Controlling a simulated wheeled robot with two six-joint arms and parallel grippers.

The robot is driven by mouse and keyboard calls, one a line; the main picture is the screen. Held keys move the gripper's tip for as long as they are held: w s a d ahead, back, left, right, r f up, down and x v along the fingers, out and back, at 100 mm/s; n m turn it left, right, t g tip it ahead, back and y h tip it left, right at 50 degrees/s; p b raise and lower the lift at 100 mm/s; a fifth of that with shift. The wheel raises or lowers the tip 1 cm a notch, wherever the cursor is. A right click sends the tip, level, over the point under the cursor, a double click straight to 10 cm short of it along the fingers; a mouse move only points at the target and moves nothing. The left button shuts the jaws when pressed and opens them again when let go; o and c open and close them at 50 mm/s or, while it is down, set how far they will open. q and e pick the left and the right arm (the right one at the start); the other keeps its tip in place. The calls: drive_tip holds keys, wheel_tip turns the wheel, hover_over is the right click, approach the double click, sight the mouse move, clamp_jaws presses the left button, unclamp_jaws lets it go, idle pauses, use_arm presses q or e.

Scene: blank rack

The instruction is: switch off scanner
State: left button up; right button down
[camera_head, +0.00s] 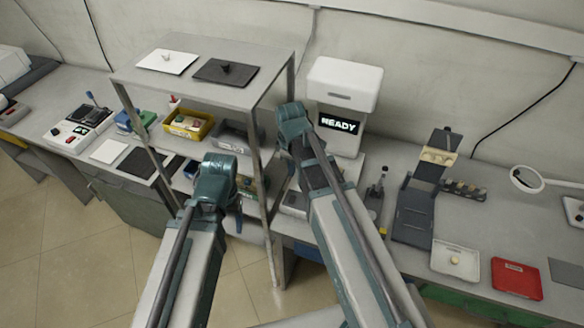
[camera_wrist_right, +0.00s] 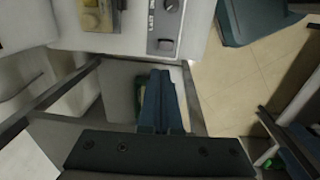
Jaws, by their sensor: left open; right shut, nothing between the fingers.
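The white scanner (camera_head: 346,86) stands at the back of the bench, right of the metal shelf, with a lit display (camera_head: 338,123) reading READY. In the right wrist view, a pale panel at the top carries a dark control strip with a small label and a grey knob or switch (camera_wrist_right: 165,44); I cannot tell for sure which machine it belongs to. My right gripper (camera_wrist_right: 160,88) is shut and empty, its fingertips below that control and apart from it. In the head view my right arm hides it. My left gripper (camera_head: 238,216) is open by the shelf's front, partly hidden by its wrist.
The metal shelf (camera_head: 275,100) has upright posts close to both arms. It holds a yellow bin (camera_head: 203,134) and flat plates. A dark stand (camera_head: 415,215), a white tray (camera_head: 455,274) and a red tray (camera_head: 517,278) lie on the bench to the right.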

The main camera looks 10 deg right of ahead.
sight(293, 197)
drive_tip(key=shift+s+a+h, duration=0.3)
drive_tip(key=shift+s+a, duration=0.2)
drive_tip(key=shift+s, duration=0.25)
drive_tip(key=f+b, duration=0.4)
drive_tip(key=w+d+f+b, duration=0.1)
drive_tip(key=f+b, duration=0.9)
drive_tip(key=shift+w+d, duration=0.15)
drive_tip(key=shift+w, duration=0.25)
drive_tip(key=shift+r, duration=0.1)
